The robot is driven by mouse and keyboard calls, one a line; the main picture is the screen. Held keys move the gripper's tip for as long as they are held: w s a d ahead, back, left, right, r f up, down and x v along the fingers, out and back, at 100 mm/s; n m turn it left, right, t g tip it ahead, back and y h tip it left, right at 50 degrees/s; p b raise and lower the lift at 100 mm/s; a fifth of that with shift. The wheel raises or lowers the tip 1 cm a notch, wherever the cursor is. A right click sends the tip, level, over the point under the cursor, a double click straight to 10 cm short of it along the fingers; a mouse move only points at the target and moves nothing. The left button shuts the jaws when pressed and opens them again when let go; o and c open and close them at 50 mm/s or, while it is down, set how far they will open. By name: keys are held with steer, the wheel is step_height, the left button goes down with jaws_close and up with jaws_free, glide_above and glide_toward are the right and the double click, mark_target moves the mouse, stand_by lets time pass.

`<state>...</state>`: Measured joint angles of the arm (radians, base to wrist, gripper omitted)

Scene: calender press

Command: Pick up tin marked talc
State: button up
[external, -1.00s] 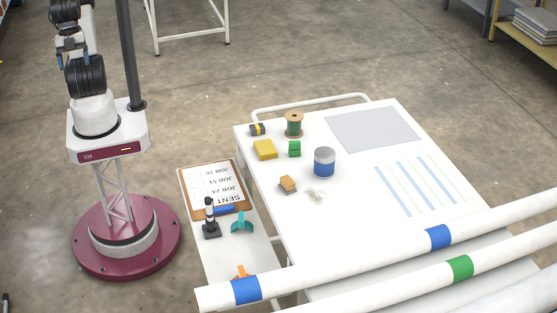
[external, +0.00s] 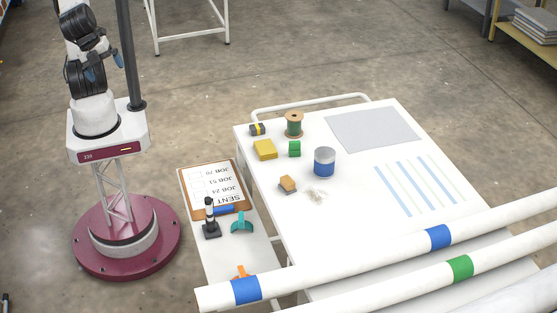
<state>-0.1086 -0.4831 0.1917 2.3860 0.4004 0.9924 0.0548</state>
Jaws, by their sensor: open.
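A round tin (external: 324,163) with a blue lower band and a grey-white upper part stands upright near the middle of the white table (external: 350,225). No talc mark can be read on it from here. My gripper (external: 105,66) is at the upper left, high above my base and far from the tin. Its two blue-tipped fingers are apart, with nothing seen between them.
A side shelf holds a clipboard (external: 242,188) and a stamp (external: 211,222). Long white rollers (external: 380,252) cross the front.

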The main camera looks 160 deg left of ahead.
steer(key=w+a+f+m+g+y, duration=0.1)
steer(key=w+a+f+m+y, duration=0.2)
steer(key=w+a, duration=0.55)
steer(key=w+a+f+m+g+y, duration=0.1)
steer(key=w+a+f+m+y, duration=0.2)
steer(key=a, duration=1.1)
steer(key=w+a+f+m+g+y, duration=0.15)
steer(key=w+a+f+y, duration=0.3)
steer(key=a, duration=0.65)
steer(key=m+t+y, duration=0.3)
steer(key=m+t, duration=0.4)
steer(key=m, duration=0.5)
glide_toward(324, 163)
steer(key=shift+n, duration=0.25)
steer(key=s, duration=0.4)
steer(key=shift+d, duration=0.25)
steer(key=shift+x, duration=3.4)
steer(key=shift+w+a, duration=0.1)
